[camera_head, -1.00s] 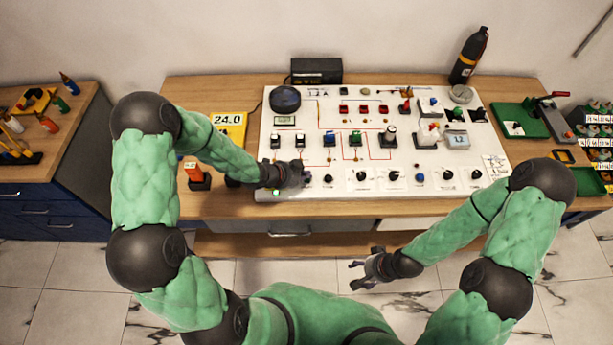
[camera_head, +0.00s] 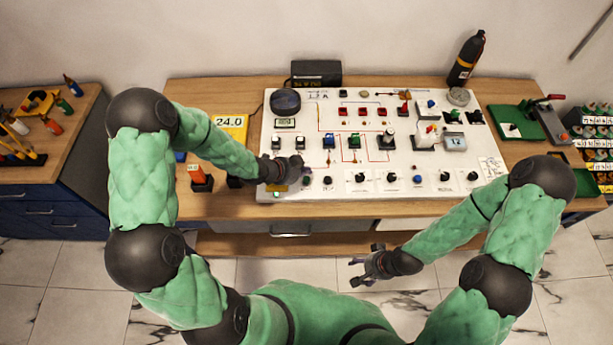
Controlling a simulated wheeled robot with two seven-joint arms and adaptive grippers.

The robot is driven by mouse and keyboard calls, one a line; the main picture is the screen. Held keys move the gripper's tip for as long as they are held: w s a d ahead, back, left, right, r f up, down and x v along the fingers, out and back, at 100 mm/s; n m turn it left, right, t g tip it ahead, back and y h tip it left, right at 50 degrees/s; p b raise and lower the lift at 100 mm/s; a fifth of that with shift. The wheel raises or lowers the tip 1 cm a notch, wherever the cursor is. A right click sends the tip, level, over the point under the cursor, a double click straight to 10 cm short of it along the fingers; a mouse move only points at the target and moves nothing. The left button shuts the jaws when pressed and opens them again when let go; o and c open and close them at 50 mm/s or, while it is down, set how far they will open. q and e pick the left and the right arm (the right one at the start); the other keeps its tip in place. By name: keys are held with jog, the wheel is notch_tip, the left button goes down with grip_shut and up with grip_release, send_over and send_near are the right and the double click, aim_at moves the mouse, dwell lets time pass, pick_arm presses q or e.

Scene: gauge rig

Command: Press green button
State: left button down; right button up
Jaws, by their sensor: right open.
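The white gauge panel (camera_head: 420,180) lies on the wooden bench. A small dark round button (camera_head: 305,180), faintly green, sits at its lower left. A small bright green light (camera_head: 277,194) glows near the front left edge. A green-topped switch (camera_head: 353,141) stands mid-panel. My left gripper (camera_head: 297,165) is over the panel's left side, just above and left of the dark button in the picture; contact cannot be told. Its small, dark fingers do not show whether they are open or shut, and it hides part of the panel. My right gripper (camera_head: 364,268) is open and empty, in front of the bench.
A round gauge (camera_head: 285,101) and a black box (camera_head: 316,73) are at the back left. A black bottle (camera_head: 467,59) stands back right. A yellow 24.0 meter (camera_head: 230,124) is left of the panel. Upright switches and knobs crowd the panel. A green tray (camera_head: 519,122) lies right.

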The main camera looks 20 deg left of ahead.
pick_arm(q)
jog(key=shift+r+p, duration=0.9)
jog(key=shift+r, duration=0.6)
jog(key=shift+f, duration=0.1)
